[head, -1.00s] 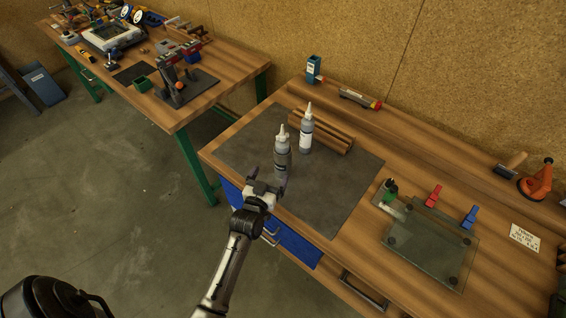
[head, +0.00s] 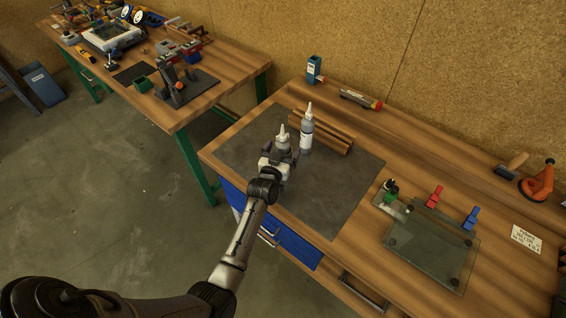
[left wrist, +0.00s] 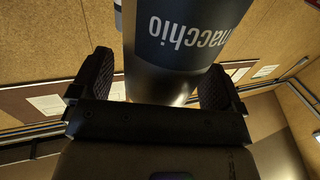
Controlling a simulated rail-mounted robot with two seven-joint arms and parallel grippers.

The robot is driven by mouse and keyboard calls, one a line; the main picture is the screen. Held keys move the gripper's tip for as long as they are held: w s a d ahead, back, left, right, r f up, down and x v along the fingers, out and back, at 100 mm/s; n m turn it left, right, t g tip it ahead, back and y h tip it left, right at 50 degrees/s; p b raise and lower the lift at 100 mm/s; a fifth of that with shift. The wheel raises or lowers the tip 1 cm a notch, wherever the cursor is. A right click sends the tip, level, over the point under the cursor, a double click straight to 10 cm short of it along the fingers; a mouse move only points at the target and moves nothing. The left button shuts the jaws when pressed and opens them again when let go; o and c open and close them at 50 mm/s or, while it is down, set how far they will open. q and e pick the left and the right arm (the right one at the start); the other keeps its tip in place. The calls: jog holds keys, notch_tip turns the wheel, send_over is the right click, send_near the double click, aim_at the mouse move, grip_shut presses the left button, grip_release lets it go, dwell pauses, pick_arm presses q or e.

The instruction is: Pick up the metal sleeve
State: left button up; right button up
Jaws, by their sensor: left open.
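A grey bottle with a pale nozzle (head: 283,132) stands at the front of the dark mat, its lower part hidden by my left gripper (head: 279,160). In the left wrist view, a grey metallic cylinder (left wrist: 180,68) with pale, upside-down lettering lies between the two black fingers of my left gripper (left wrist: 155,80). I cannot tell whether this cylinder is the metal sleeve or the bottle itself. The fingers are open around it; a gap shows at the left finger. A second, similar bottle (head: 306,131) stands close behind on the right. My right gripper is not in view.
Wooden strips (head: 330,136) lie behind the bottles. The dark mat (head: 325,190) is bare at the front right. A glass plate (head: 432,250) with red and blue clamps lies further right. Another workbench (head: 190,110) stands at the left.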

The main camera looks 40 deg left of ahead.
pick_arm(q)
jog(key=shift+w, duration=0.15)
jog(key=shift+c, duration=0.2)
jog(key=c, duration=1.2)
jog(key=shift+c, duration=0.4)
